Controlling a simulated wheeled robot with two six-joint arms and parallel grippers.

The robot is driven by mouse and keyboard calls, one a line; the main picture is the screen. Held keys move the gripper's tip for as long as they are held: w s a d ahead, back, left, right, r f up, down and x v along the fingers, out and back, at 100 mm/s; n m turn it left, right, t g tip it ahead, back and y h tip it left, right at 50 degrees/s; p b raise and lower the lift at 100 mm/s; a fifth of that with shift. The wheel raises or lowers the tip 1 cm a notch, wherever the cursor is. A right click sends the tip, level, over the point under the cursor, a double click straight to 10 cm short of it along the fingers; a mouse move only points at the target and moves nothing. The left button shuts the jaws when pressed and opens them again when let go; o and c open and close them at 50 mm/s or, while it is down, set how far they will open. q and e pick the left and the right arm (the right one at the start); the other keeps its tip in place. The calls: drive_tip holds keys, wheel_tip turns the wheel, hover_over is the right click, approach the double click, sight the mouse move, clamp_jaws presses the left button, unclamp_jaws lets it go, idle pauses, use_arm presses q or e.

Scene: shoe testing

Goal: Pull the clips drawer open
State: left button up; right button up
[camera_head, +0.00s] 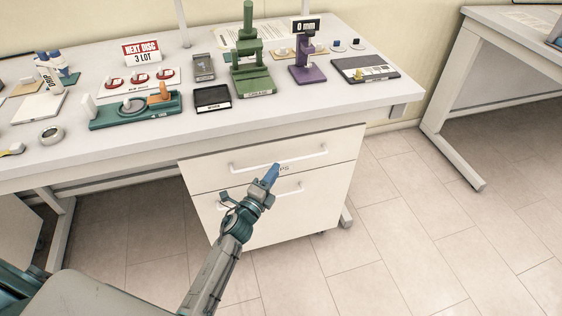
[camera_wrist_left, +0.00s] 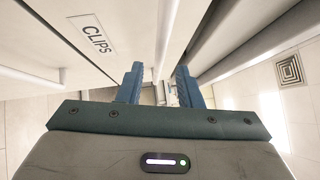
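The clips drawer (camera_head: 215,173) is the top drawer of a white cabinet under the desk, and it looks shut. Its pale bar handle (camera_head: 250,165) runs across the front. The CLIPS label (camera_wrist_left: 97,37) shows in the left wrist view; in the head view it is partly hidden by my left gripper (camera_head: 274,172). That gripper's tips are at the drawer front, close to the handle. In the left wrist view my left gripper (camera_wrist_left: 160,85) has its two blue fingers apart. A pale bar, probably the handle, runs toward the gap; contact cannot be told. My right gripper is not in view.
A lower drawer (camera_head: 270,225) with its own handle (camera_head: 288,190) lies below, partly behind my left arm. The desk top (camera_head: 330,107) overhangs the cabinet and carries a green press (camera_head: 252,65), a purple stand (camera_head: 307,65) and trays. Floor right of the cabinet is clear.

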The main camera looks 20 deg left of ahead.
sight(281, 163)
use_arm(q)
drive_tip(key=x, duration=0.5)
drive_tip(key=shift+w+f, duration=0.1)
drive_tip(key=shift+w, duration=0.05)
clamp_jaws()
